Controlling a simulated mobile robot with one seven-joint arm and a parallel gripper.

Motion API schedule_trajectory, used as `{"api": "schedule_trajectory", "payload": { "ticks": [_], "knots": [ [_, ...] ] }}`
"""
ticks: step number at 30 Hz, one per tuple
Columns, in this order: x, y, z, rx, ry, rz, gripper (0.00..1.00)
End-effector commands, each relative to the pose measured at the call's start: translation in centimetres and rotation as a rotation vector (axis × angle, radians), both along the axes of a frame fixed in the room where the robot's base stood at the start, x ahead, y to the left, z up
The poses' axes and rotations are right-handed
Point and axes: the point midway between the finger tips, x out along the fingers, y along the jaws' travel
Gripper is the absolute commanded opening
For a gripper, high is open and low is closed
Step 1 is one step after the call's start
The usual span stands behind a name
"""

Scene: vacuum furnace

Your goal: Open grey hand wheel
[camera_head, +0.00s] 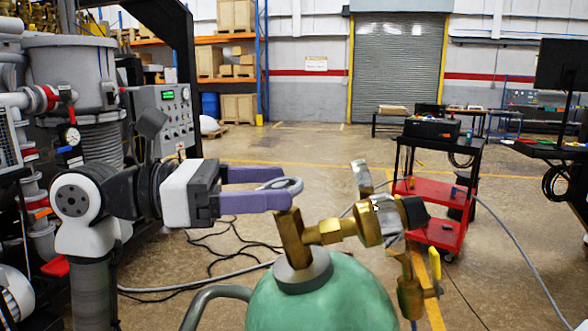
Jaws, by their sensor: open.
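The grey hand wheel (291,184) sits on top of the brass valve (291,238) of a green gas cylinder (322,300). My gripper (284,187) reaches in from the left with two purple fingers. The fingers are spread apart, one on the far side and one on the near side of the wheel. The near finger hides part of the wheel's front edge. I cannot tell whether either finger touches the wheel.
A brass regulator with a gauge (362,179) sticks out to the right of the valve, with a yellow-handled fitting (411,295) below. A grey curved handle (212,297) is left of the cylinder. Furnace equipment (70,70) fills the left. A red cart (435,195) stands behind right.

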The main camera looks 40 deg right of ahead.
Motion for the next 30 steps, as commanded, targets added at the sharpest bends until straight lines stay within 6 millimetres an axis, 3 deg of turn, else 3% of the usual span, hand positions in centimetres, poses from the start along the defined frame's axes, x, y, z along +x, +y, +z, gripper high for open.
{"api": "schedule_trajectory", "payload": {
  "ticks": [3, 9, 19, 29, 30],
  "knots": [
    [-1.0, -1.7, 0.3, -0.001, 0.0, -0.004, 0.76],
    [-1.8, -3.1, 0.1, -0.002, 0.001, -0.001, 0.76],
    [-2.0, -3.4, 0.0, -0.002, 0.0, 0.0, 0.74],
    [-1.9, -3.3, 0.0, -0.002, 0.0, 0.0, 0.31],
    [-1.9, -3.3, 0.0, -0.002, 0.0, 0.0, 0.31]
  ]
}}
